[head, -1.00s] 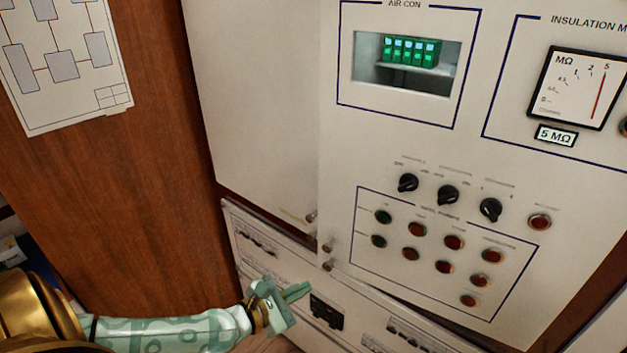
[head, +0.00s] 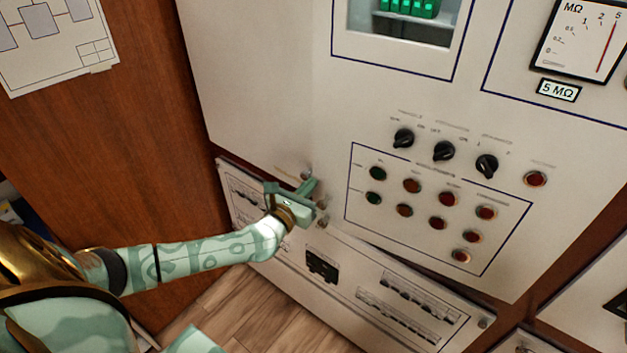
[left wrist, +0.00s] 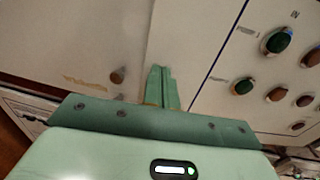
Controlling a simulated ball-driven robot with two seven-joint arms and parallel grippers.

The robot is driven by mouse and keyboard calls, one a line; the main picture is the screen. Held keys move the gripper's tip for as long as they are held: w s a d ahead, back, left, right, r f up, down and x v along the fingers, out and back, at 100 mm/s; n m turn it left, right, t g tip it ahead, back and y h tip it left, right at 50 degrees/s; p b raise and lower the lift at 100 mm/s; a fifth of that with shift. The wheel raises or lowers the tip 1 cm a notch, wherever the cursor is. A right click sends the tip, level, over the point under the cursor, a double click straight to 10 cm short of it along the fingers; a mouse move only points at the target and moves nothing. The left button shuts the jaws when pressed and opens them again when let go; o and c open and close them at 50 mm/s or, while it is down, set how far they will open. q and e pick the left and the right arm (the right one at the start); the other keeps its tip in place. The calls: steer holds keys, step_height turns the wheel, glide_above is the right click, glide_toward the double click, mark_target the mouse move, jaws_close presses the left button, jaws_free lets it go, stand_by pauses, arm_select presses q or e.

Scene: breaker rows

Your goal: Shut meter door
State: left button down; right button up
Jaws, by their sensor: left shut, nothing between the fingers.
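The meter door (head: 330,130) is the white panel with the insulation meter (head: 580,38), black rotary knobs and red and green buttons. A dark gap shows under its lower edge, widening to the right, so it seems to stand somewhat ajar. My left gripper (head: 312,187) is shut and empty at the door's lower left corner, by the seam with the plain left panel. In the left wrist view its closed fingers (left wrist: 163,86) point up along that seam, in front of the panels. I cannot tell whether they touch. My right gripper is not in view.
Small round knobs sit near the corner, one on the left panel (head: 306,174). A lower white panel (head: 345,295) with breaker rows runs beneath the door. A brown wooden wall (head: 130,140) with a diagram sheet (head: 55,40) is at left. Wooden floor (head: 250,315) shows below.

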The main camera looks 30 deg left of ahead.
arm_select(q)
steer(key=shift+w, duration=1.25)
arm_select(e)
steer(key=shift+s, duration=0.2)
